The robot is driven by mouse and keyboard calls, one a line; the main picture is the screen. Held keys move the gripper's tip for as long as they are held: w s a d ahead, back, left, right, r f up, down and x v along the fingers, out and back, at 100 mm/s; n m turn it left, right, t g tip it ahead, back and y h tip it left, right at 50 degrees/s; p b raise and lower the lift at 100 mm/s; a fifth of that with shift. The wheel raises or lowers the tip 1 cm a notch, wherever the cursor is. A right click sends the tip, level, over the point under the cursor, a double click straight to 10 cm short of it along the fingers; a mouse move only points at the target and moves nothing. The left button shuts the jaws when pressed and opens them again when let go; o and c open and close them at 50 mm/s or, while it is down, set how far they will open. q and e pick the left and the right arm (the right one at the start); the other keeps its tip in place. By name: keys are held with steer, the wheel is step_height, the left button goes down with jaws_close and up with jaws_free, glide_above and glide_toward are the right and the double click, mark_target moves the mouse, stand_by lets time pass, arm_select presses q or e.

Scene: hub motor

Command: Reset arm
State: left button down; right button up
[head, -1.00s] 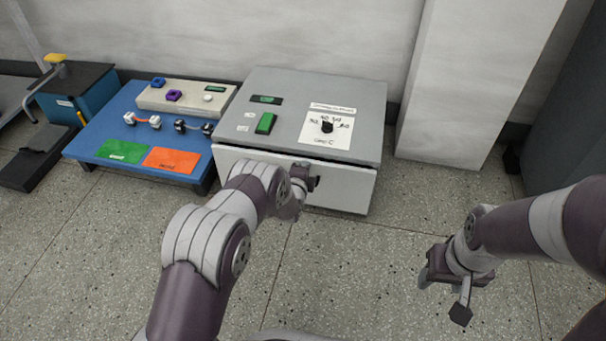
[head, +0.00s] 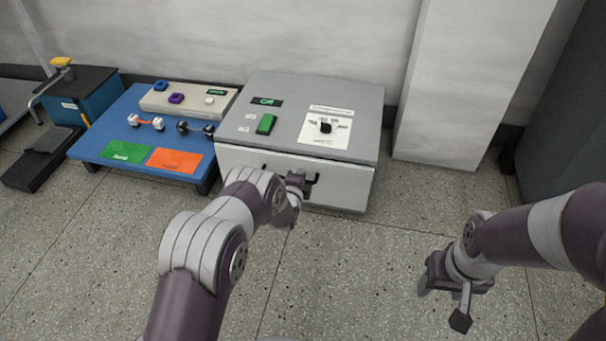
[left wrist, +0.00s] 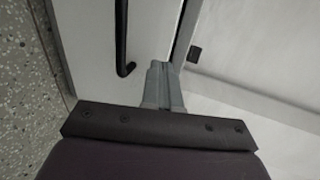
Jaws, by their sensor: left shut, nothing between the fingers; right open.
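My left arm reaches from the bottom of the head view to the front of a grey box. Its gripper (head: 299,184) is shut and empty beside the black handle (head: 315,180) on the white front panel (head: 345,188). In the left wrist view the closed fingers (left wrist: 161,72) point at the panel, next to the black handle (left wrist: 122,40). I cannot tell whether they touch the panel. My right gripper (head: 446,296) is open and empty above the floor at the right, its fingers pointing down.
The grey box (head: 362,105) has a green switch (head: 266,124) and a black knob (head: 325,126). A blue table (head: 88,150) at left holds green and orange mats, small parts and a beige block. A pillar (head: 455,80) stands behind at right. Floor in front is clear.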

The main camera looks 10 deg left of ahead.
arm_select(q)
steer(key=p+v, duration=0.5)
steer(key=v, duration=0.3)
steer(key=s+f+n+g, duration=0.6)
steer(key=s+n+g, duration=0.1)
steer(key=s, duration=0.3)
steer(key=s+a+r+n+g+p, duration=0.1)
steer(key=s+r+n+g+p, duration=0.25)
steer(key=s+r, duration=0.55)
steer(key=s+a+r+n+g+p, duration=0.15)
steer(key=s+r+n, duration=0.3)
steer(key=r, duration=0.85)
steer(key=s+a+r+n+g+p, duration=0.1)
steer(key=s+r+n+g+p, duration=0.25)
steer(key=s+r, duration=0.55)
step_height(320, 180, up, 45)
steer(key=w+t+p, duration=0.2)
steer(key=w+p, duration=0.1)
steer(key=p, duration=3.6)
steer(key=shift+y, duration=0.3)
